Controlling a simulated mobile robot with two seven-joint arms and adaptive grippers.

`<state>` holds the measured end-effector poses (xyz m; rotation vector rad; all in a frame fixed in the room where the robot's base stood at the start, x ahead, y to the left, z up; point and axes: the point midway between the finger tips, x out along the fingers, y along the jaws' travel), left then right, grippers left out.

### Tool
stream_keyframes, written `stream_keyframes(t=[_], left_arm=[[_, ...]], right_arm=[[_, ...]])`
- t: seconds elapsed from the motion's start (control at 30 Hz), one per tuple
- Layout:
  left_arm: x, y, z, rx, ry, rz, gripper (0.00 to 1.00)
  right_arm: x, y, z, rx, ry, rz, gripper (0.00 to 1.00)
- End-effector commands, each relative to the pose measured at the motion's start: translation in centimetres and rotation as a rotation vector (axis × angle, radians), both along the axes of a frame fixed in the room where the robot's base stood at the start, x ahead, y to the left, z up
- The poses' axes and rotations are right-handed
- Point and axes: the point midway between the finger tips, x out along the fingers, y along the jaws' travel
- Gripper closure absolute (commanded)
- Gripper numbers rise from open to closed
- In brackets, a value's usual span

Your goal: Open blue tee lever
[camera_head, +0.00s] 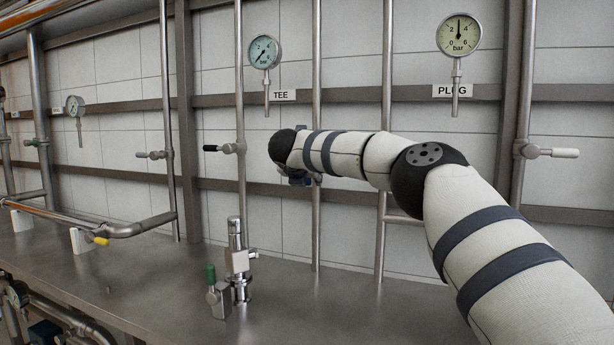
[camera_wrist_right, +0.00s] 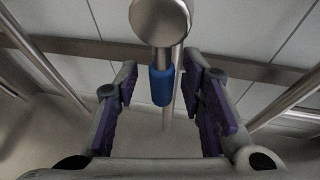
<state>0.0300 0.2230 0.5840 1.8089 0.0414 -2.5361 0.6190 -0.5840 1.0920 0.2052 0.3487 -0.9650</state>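The blue tee lever (camera_wrist_right: 161,86) shows in the right wrist view as a blue-sleeved handle hanging below a round metal valve end (camera_wrist_right: 160,20). My right gripper (camera_wrist_right: 163,75) is open, with its purple-padded fingers to either side of the blue sleeve. Clear gaps show between the pads and the sleeve. In the head view my right gripper (camera_head: 299,178) is mostly behind my right wrist, near a vertical pipe (camera_head: 316,230). The blue lever is hidden behind the arm there. My left gripper is not in view.
The TEE label (camera_head: 283,95) and a gauge (camera_head: 264,53) are above left of my wrist. A black-handled valve (camera_head: 226,148) sticks out left of it. A green-handled fitting (camera_head: 212,285) stands on the steel bench (camera_head: 300,310). A white-handled valve (camera_head: 553,152) is at right.

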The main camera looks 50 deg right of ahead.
Motion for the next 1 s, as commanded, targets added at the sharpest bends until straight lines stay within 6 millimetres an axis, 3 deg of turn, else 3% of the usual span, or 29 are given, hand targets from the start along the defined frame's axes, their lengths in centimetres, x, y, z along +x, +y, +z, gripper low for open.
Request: stream_keyframes(t=[0.17,0.4,0.6,1.0], left_arm=[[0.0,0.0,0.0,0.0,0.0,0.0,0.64],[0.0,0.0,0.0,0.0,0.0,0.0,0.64],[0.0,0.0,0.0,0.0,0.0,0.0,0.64],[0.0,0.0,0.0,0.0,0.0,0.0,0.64]], right_arm=[[-0.7,1.2,0.6,0.0,0.001,0.004,0.64],[-4.1,6.1,3.1,-0.001,-0.002,0.004,0.64],[-5.9,8.8,4.4,0.0,-0.001,0.002,0.64],[-6.2,9.2,4.6,0.0,0.0,0.0,0.64]])
